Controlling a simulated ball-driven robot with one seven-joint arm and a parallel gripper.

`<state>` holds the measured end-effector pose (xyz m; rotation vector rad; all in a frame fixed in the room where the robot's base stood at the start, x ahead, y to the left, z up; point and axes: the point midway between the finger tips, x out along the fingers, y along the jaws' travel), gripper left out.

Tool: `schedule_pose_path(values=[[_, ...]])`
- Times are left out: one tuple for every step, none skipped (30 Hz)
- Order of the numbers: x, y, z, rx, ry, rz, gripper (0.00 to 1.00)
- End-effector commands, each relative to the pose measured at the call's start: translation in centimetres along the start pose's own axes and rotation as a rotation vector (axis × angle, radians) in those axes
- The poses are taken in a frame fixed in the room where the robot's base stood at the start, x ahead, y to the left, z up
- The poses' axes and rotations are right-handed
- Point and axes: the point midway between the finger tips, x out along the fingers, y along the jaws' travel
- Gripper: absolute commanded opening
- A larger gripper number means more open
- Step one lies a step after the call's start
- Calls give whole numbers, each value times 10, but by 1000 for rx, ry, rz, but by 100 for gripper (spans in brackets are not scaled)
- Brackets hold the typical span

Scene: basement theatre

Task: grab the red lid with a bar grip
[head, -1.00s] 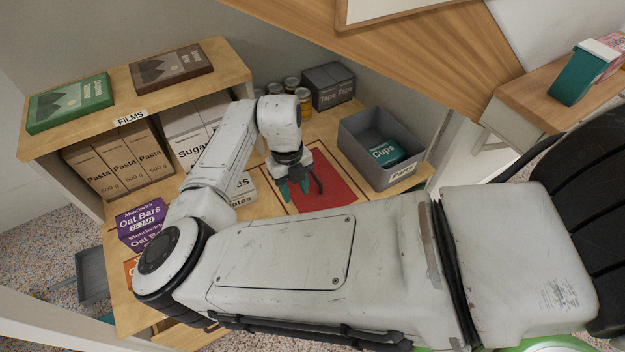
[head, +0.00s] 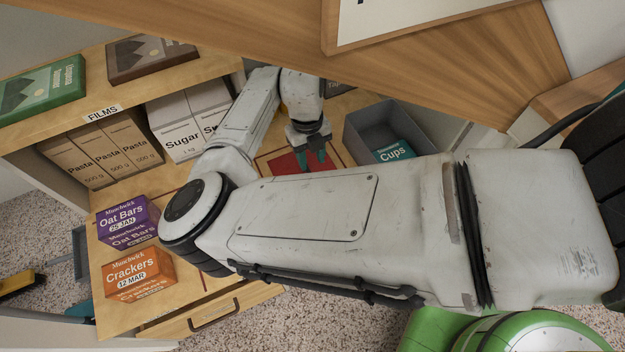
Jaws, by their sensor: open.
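A flat red panel (head: 284,164) lies on the wooden worktop inside a thin dark red outline. It is the only thing in view that could be the red lid, and no bar grip shows on it. My forearm hides its near part. My gripper (head: 316,157) has teal fingertips pointing down over the right side of the panel. It is open, and I see nothing between the fingers. I cannot tell how high they are above the panel.
A grey bin (head: 372,133) holding a teal Cups pack (head: 394,151) stands right of the gripper. Sugar (head: 183,130) and pasta boxes (head: 97,155) stand left under a shelf. Oat Bars (head: 124,215) and Crackers boxes (head: 137,272) sit at the front left. A sloping wooden panel (head: 440,60) hangs overhead.

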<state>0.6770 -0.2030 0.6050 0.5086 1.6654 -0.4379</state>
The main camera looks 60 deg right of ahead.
Motion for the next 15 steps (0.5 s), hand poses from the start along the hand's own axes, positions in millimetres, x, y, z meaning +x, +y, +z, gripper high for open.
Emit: schedule_pose_path(values=[[11,0,0,-1,2,0,41],[15,0,0,-1,2,0,41],[20,0,0,0,1,0,41],[23,0,0,0,0,0,41],[25,0,0,0,0,0,41],[28,1,0,0,0,1,41],[30,1,0,0,0,1,41],[31,1,0,0,0,1,41],[34,2,0,0,1,1,41],[37,2,0,0,1,1,41],[40,2,1,0,1,1,41],[45,3,1,0,0,1,41],[50,3,1,-1,1,1,41],[54,4,1,-1,2,1,41],[61,5,1,-1,1,1,41]])
